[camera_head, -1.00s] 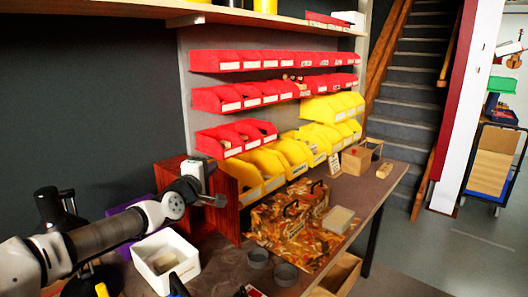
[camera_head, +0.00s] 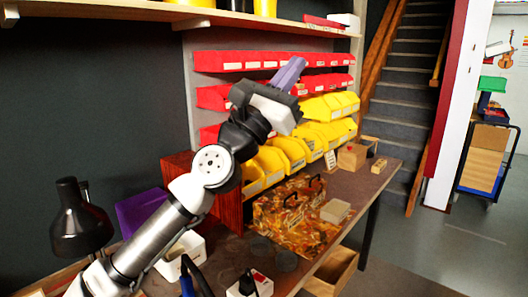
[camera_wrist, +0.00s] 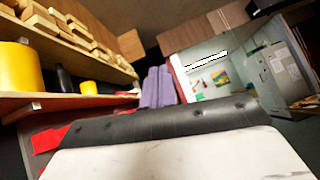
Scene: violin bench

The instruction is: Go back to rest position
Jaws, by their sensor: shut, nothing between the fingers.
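My gripper (camera_head: 289,74) is raised in the middle of the head view, in front of the red and yellow bins. Its purple fingers point up and to the right and lie close together, shut and empty. In the wrist view the fingers (camera_wrist: 158,88) stand side by side above the black edge of the hand, with nothing held between them. The arm reaches up from the lower left and hides part of the bins and the white box behind it.
Red bins (camera_head: 220,61) and yellow bins (camera_head: 315,142) line the back. A shelf (camera_head: 145,21) runs above. Stairs stand at the right.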

